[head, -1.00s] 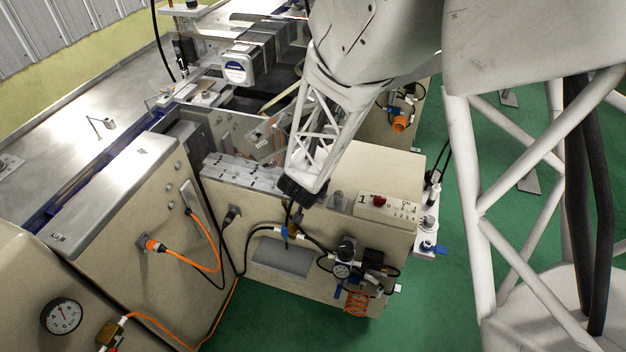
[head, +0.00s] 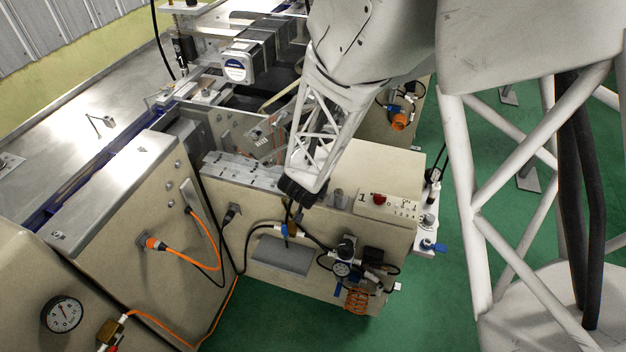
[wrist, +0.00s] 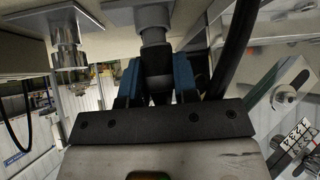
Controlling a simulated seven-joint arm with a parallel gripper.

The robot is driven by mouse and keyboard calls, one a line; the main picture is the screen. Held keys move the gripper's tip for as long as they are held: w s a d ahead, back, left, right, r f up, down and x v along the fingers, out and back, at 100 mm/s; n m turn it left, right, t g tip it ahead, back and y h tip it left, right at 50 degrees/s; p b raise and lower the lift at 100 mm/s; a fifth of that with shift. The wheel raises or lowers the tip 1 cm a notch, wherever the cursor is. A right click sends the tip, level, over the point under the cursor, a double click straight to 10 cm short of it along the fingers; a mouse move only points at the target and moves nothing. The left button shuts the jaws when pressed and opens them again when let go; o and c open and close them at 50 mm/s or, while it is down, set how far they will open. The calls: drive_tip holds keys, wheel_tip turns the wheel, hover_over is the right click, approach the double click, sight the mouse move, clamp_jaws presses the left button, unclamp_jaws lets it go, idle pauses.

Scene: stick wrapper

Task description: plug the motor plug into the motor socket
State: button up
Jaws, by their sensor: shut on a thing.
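My gripper (wrist: 157,80) shows in the wrist view with its two blue fingers shut on the dark motor plug (wrist: 156,66). A grey round fitting (wrist: 154,26), which looks like the motor socket, stands straight ahead of the plug, below a light plate. Plug and fitting appear in line and meet end to end; I cannot tell how deeply they are joined. In the head view my gripper (head: 297,206) points down at the front edge of the beige machine box, and the plug and fingertips are too small and dark to make out there.
A shiny metal fitting (wrist: 68,48) stands close on the left in the wrist view. A thick black cable (wrist: 238,45) runs close on the right. In the head view a control panel with a red button (head: 380,199) and a gauge with hoses (head: 343,268) are near my gripper.

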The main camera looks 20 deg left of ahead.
drive_tip(key=shift+f, duration=0.4)
drive_tip(key=o, duration=1)
drive_tip(key=a+v, duration=0.1)
drive_tip(key=v, duration=0.6)
drive_tip(key=shift+s+d+r, duration=0.25)
drive_tip(key=shift+s+d, duration=0.05)
drive_tip(key=shift+d, duration=0.25)
drive_tip(key=shift+r, duration=0.1)
